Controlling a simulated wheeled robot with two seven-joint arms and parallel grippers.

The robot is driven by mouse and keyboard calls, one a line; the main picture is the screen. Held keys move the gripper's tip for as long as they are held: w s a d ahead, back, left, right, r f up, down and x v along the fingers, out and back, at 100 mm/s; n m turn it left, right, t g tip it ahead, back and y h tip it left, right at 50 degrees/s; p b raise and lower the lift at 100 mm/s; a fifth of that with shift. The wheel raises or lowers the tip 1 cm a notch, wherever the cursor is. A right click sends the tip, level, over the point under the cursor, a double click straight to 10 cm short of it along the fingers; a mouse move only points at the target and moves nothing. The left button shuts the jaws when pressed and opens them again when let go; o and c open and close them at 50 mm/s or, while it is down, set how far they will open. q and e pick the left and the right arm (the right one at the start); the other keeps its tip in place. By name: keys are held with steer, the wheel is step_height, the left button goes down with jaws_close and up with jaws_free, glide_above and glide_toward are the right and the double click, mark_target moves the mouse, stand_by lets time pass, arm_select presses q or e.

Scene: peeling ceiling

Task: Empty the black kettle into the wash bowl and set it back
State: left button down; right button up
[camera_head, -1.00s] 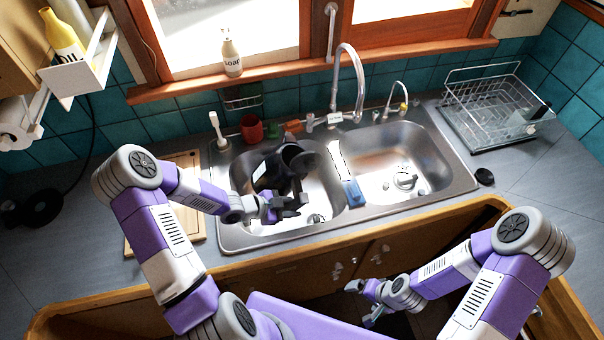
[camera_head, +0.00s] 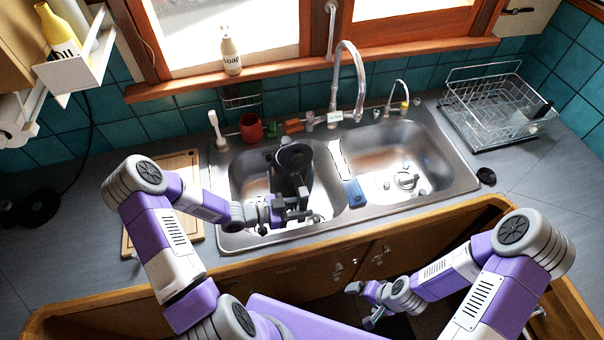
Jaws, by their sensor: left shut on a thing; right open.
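The black kettle (camera_head: 292,163) is above the left sink basin (camera_head: 245,180), its round dark top facing up towards the camera. My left gripper (camera_head: 298,208) is shut on the kettle at its near side; the exact grip on the handle is hard to make out. The left basin is the bowl under the kettle, and I see no separate wash bowl. I cannot tell whether liquid is leaving the kettle. My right gripper (camera_head: 372,318) is open and empty, low in front of the cabinet, away from the sink.
A black round base (camera_head: 38,207) with a cord lies on the left counter. A wooden board (camera_head: 187,222) lies left of the sink. The tall tap (camera_head: 360,80), red cup (camera_head: 251,127) and blue sponge (camera_head: 356,193) are near the kettle. A wire dish rack (camera_head: 490,115) stands right.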

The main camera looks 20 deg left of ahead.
mark_target(298, 200)
arm_select(q)
steer(key=shift+r, duration=0.35)
step_height(298, 200, up, 2)
steer(key=shift+p, duration=0.8)
steer(key=shift+r, duration=0.8)
steer(key=shift+f+b, duration=0.15)
steer(key=shift+b, duration=0.45)
steer(key=shift+r+h, duration=0.2)
steer(key=shift+h, duration=0.1)
